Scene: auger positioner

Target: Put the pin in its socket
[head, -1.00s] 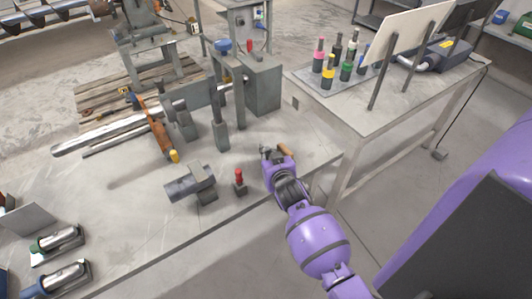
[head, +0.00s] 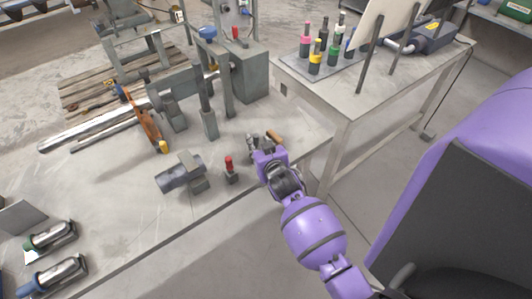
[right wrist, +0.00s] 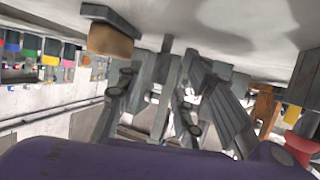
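A red-capped pin (head: 228,161) stands upright in a small grey block (head: 231,178) near the table's front edge. I cannot tell if this is the task's pin, or which hole is its socket. A brown cylindrical piece (head: 275,137) is just past my right gripper (head: 263,141); in the right wrist view it shows as a brown block (right wrist: 110,42) by a grey plate, apart from the fingers. My right gripper also shows in the right wrist view (right wrist: 155,105), its fingers spread with no held object visible. The red cap is cut off at right (right wrist: 302,148). My left gripper is out of view.
A grey clamp-like cylinder (head: 181,173) lies left of the red-capped pin. Grey posts (head: 207,115) and an orange lever (head: 145,120) stand behind. Coloured bottles (head: 315,55) are on the side table (head: 345,95). The front-middle tabletop is mostly clear.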

